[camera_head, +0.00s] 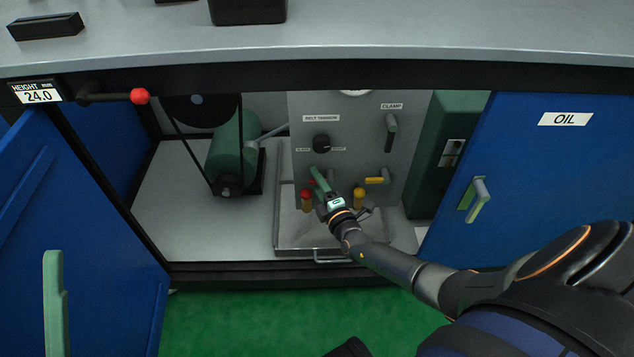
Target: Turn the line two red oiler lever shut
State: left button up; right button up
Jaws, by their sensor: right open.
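The red oiler (306,201) stands low on the grey panel inside the open cabinet, left of the yellow oiler (359,198). A little red of its lever (313,183) shows beside a green bar-like piece; most of the lever is hidden, and I cannot tell its angle. My right gripper (322,191) is open, right at the red oiler and its lever. I cannot tell whether it touches them. My left gripper is not in view.
A yellow lever (375,181) points left, close to the right gripper. The CLAMP lever (391,132) and a black knob (321,144) are above. A metal tray (290,238) lies below. Blue doors stand open left (95,220) and right (540,185); a green motor (228,155) is left.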

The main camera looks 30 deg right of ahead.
grip_shut()
dwell(0.4)
